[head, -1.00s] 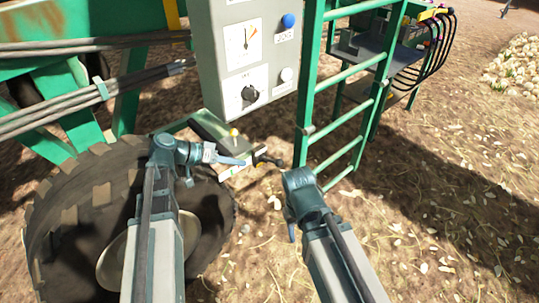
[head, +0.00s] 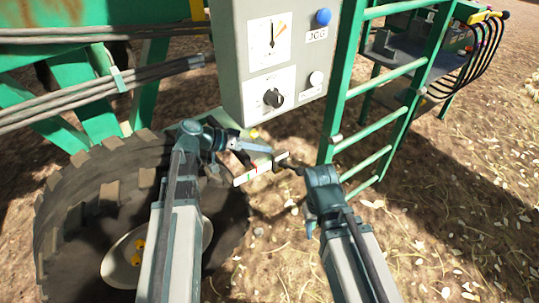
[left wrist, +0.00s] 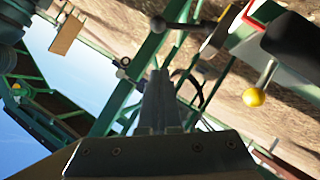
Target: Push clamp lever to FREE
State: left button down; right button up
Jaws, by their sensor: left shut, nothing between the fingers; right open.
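The clamp lever has a yellow ball knob (left wrist: 253,97) on a thin metal rod, in the right of the left wrist view. In the head view its knob (head: 253,133) shows just behind my left gripper. A white label plate (head: 258,170) with red and green marks sits below it. My left gripper (head: 266,150) is shut and empty, pointing right over the lever's mount. In the left wrist view its closed fingers (left wrist: 159,75) are apart from the knob. My right gripper (head: 308,228) is open and mostly hidden by its own wrist, right of the label plate.
A dark ball-ended handle (head: 287,160) sits close to the right wrist. A grey control box (head: 270,60) hangs above. A green ladder (head: 350,110) stands right, and a large tire (head: 90,210) lies left. Straw-covered ground (head: 450,210) is open at right.

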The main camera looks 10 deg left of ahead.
pick_arm(q)
jog(key=b, duration=0.3)
send_over(291, 168)
jog(key=s+a, duration=0.2)
jog(key=a, duration=0.1)
notch_tip(291, 168, down, 4)
jog(key=shift+s+d+f+b, duration=0.15)
jog(key=shift+d+f+b, duration=0.5)
jog(key=shift+f+b, duration=0.15)
jog(key=shift+s+d+f+b, duration=0.15)
jog(key=shift+d+f+b, duration=0.5)
jog(key=shift+b, duration=0.2)
